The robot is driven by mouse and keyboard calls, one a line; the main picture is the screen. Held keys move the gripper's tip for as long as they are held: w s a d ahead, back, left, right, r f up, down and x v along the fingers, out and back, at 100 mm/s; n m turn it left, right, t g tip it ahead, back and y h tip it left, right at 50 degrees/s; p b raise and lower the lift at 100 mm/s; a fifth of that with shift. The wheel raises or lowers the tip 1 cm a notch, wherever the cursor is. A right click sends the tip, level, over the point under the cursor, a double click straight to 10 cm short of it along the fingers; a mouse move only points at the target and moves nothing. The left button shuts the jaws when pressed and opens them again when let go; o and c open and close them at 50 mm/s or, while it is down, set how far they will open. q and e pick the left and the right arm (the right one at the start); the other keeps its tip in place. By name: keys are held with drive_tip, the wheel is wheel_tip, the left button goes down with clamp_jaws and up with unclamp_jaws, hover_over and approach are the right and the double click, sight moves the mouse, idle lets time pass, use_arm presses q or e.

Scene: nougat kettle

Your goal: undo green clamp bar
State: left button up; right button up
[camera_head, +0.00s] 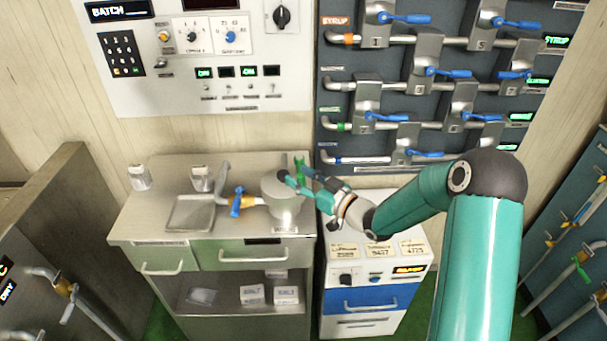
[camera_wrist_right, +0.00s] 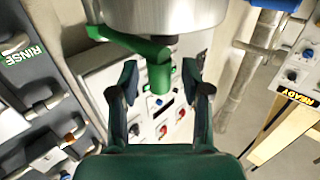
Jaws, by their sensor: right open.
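The green clamp bar (camera_head: 299,166) shows as a small upright green piece behind the steel kettle (camera_head: 284,208) on the counter. In the right wrist view the green clamp bar (camera_wrist_right: 130,41) runs under the kettle's steel body (camera_wrist_right: 165,15), with a thick green stub toward me. My right gripper (camera_head: 297,175) is at the kettle's upper right edge, close to the bar. In the wrist view the right gripper (camera_wrist_right: 162,86) is open, with the green stub between its two fingers; I cannot tell whether they touch it. My left gripper is not in view.
A blue-handled valve (camera_head: 238,201) sticks out left of the kettle. A shallow tray (camera_head: 190,213) and two small containers stand on the counter. A white cabinet (camera_head: 375,250) is at the right. Pipes with blue levers (camera_head: 405,18) cover the wall panel.

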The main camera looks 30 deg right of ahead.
clamp_jaws()
idle(0.3)
